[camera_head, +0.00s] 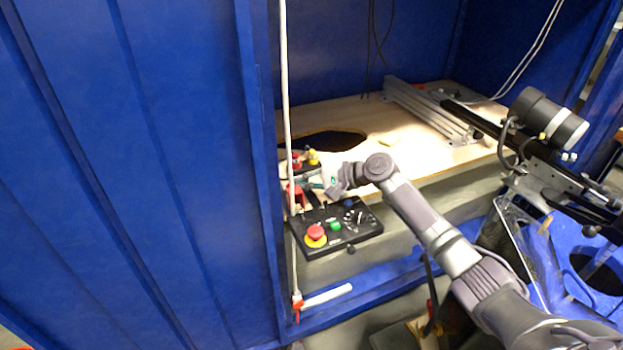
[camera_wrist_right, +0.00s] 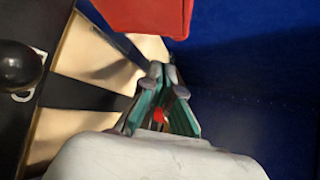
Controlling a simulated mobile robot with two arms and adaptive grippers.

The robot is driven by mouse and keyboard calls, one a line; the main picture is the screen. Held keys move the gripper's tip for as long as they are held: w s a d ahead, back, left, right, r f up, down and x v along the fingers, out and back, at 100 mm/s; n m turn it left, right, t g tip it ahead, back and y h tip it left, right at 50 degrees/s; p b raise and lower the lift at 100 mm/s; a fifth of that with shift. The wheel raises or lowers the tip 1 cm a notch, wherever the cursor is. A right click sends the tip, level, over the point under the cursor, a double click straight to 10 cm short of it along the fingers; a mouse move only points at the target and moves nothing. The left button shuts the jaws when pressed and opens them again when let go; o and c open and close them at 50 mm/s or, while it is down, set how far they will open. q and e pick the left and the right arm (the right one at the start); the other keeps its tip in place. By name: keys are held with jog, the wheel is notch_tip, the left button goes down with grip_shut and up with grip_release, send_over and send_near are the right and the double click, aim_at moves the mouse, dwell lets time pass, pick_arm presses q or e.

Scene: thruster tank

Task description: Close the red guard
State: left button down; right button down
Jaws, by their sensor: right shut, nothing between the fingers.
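My right arm reaches in from the right, and its gripper (camera_head: 316,183) is at the far left edge of the black control panel. In the right wrist view the gripper (camera_wrist_right: 162,88) is shut and empty, its fingertips close together. A flat red part (camera_wrist_right: 150,14), likely the red guard, hangs at the top of that view, just beyond the fingertips, with no clear contact. In the head view a red piece (camera_head: 293,194) shows beside the gripper, partly hidden by the white pole. Whether the guard is open or closed I cannot tell. My left gripper is out of view.
The black control panel (camera_head: 343,240) carries a red button on a yellow base (camera_head: 316,234), a green button (camera_head: 336,225) and several knobs. A white pole (camera_head: 287,110) stands at the left by the blue wall (camera_head: 140,160). The wooden board (camera_head: 430,155) behind is partly clear.

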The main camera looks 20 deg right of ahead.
jog(key=shift+s+a+r, duration=0.35)
jog(key=shift+s+r, duration=0.2)
jog(key=shift+s, duration=0.25)
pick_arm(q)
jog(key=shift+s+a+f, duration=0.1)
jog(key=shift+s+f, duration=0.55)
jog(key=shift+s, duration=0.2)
pick_arm(e)
jog(key=shift+s+a+r, duration=0.1)
jog(key=shift+s+a, duration=0.1)
jog(key=shift+s, duration=0.05)
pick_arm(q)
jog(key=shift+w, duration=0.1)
